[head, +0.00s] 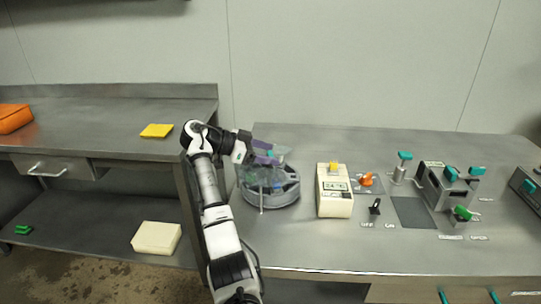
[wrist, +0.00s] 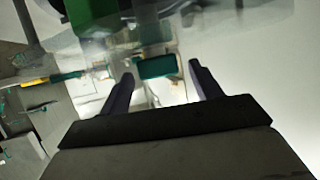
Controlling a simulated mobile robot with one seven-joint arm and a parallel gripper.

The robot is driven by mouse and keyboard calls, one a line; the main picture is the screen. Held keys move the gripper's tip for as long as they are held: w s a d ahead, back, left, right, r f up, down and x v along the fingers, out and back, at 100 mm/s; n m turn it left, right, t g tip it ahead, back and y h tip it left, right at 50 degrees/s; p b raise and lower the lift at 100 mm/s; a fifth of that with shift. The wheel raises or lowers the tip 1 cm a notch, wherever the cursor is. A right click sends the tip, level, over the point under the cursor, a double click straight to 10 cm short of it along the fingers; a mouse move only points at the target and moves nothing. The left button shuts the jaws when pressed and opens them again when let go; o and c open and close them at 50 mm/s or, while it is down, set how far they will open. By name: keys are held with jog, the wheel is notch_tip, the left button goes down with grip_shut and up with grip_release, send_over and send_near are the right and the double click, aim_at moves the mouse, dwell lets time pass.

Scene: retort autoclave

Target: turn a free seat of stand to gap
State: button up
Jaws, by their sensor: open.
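The stand (head: 270,188) is a round grey metal carousel on the left part of the right-hand table, with a translucent cover or seats on top. My gripper (head: 268,155) is over the stand's upper part and partly hides it. In the wrist view my gripper (wrist: 164,82) is open, with a teal block-like part (wrist: 157,67) showing between its two fingers. I cannot tell whether the fingers touch it. The gap and which seats are free cannot be made out.
A cream device with a display (head: 334,190) stands right of the stand. An orange knob (head: 366,179), a black switch (head: 375,206) and a grey machine with teal handles (head: 446,186) are farther right. A yellow pad (head: 157,131) lies on the left table.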

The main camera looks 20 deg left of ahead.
jog(key=b+v, duration=0.1)
jog(key=v, duration=1.1)
jog(key=shift+a, duration=0.15)
